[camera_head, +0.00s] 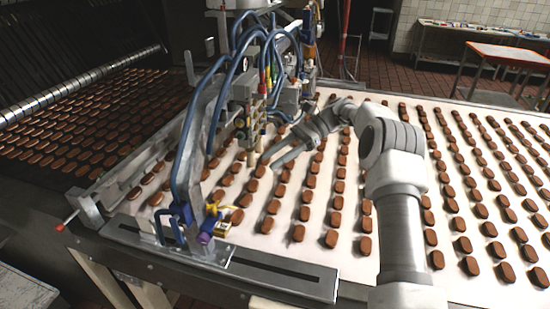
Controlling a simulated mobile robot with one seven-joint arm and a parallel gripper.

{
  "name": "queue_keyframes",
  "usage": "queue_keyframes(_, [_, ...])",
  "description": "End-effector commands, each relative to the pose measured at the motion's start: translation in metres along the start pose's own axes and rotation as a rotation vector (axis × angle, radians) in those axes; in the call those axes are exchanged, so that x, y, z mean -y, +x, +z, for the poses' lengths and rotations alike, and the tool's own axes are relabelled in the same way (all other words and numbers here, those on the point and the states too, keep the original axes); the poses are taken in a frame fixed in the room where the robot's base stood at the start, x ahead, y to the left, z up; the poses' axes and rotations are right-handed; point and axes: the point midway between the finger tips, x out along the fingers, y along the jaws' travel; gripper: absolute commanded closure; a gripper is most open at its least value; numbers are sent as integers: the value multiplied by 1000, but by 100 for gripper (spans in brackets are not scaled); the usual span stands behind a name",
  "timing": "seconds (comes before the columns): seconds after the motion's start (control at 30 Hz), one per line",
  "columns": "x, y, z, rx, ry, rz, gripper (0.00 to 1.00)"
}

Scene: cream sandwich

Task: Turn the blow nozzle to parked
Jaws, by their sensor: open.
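My gripper (268,163) reaches left over the white conveyor belt (395,275), its two fingers apart and empty. Its fingertips are just right of the hose-fed machine head (245,105). I cannot tell for sure which part is the blow nozzle. A small yellow, blue and purple fitting (212,226) sits on the bracket at the belt's near-left edge, below and left of the gripper and apart from it. A blue clamp-like part (180,215) stands beside it. The setting of the nozzle is too small to read.
Rows of brown biscuits (336,203) cover the belt under my arm. Blue hoses (185,150) arch down to the bracket. A metal rail (280,277) runs along the near edge. A red-tipped rod (60,227) sticks out at left. An orange-edged table (508,55) stands far right.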

Motion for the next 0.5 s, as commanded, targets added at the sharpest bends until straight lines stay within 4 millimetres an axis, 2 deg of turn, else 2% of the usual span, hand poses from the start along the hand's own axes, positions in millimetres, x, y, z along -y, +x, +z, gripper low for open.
queue_keyframes(0.13, [0, 0, 0, 0, 0, 0, 54])
queue_keyframes(0.27, [2, 3, 4, -8, -8, -7, 78])
queue_keyframes(0.4, [9, 17, 18, -52, -40, -50, 100])
queue_keyframes(0.5, [15, 35, 34, -105, -78, -97, 100])
